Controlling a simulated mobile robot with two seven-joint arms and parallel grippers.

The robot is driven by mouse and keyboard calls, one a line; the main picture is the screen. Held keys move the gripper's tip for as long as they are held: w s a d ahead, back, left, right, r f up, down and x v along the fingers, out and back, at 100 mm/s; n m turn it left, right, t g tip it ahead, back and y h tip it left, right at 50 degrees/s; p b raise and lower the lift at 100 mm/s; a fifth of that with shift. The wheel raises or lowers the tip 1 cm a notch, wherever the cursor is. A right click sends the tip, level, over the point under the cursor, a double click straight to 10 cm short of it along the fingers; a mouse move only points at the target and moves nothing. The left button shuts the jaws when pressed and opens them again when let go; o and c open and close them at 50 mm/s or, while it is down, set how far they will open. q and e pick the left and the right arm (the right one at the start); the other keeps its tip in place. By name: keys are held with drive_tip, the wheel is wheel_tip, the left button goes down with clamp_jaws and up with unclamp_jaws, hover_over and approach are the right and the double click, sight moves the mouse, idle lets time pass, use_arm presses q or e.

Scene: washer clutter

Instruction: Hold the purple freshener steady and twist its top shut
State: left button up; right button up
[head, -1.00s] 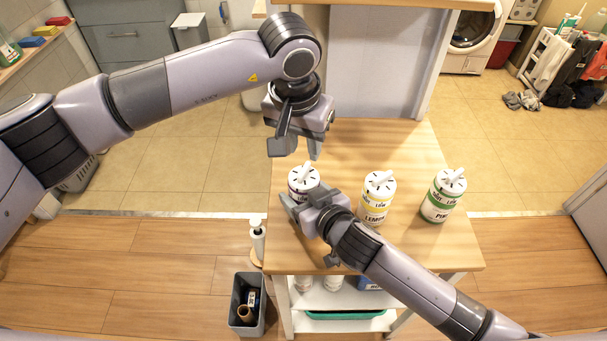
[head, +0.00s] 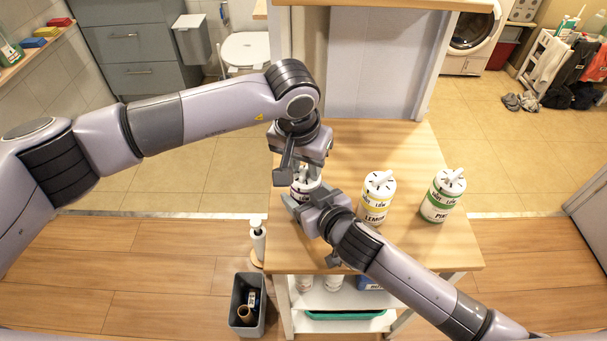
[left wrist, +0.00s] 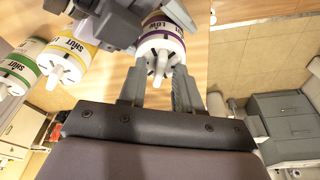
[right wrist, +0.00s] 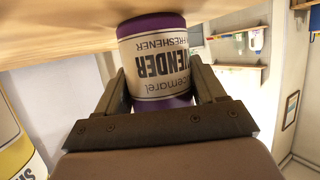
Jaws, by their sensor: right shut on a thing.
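The purple freshener (head: 305,184) stands upright on the wooden table, with a white top and a raised white handle. In the left wrist view, its white top (left wrist: 158,44) and handle (left wrist: 160,66) face the camera. My right gripper (head: 307,200) is shut on the freshener's body, which shows between the fingers in the right wrist view (right wrist: 160,80). My left gripper (head: 300,173) is above the freshener, pointing down. Its fingers are open, one on each side of the handle (left wrist: 159,82), with a gap visible. The freshener's top is partly hidden in the head view.
A yellow lemon freshener (head: 376,198) and a green pine freshener (head: 442,196) stand to the right on the table (head: 400,150). A grey panel (head: 375,65) rises behind the table. A grey bin (head: 247,305) stands on the floor at the left.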

sight(303, 170)
use_arm(q)
drive_tip(key=shift+s+a+f, duration=0.15)
drive_tip(key=shift+f, duration=0.8)
clamp_jaws()
drive_tip(key=m+g, duration=0.1)
drive_tip(key=m, duration=0.5)
drive_tip(key=shift+s+h, duration=0.1)
drive_tip(key=shift+h, duration=0.3)
drive_tip(key=shift+o, duration=1.4)
unclamp_jaws()
drive_tip(key=shift+o, duration=0.4)
drive_tip(key=shift+r, duration=1.25)
drive_tip(key=shift+w+r, duration=0.2)
drive_tip(key=shift+r, duration=1.8)
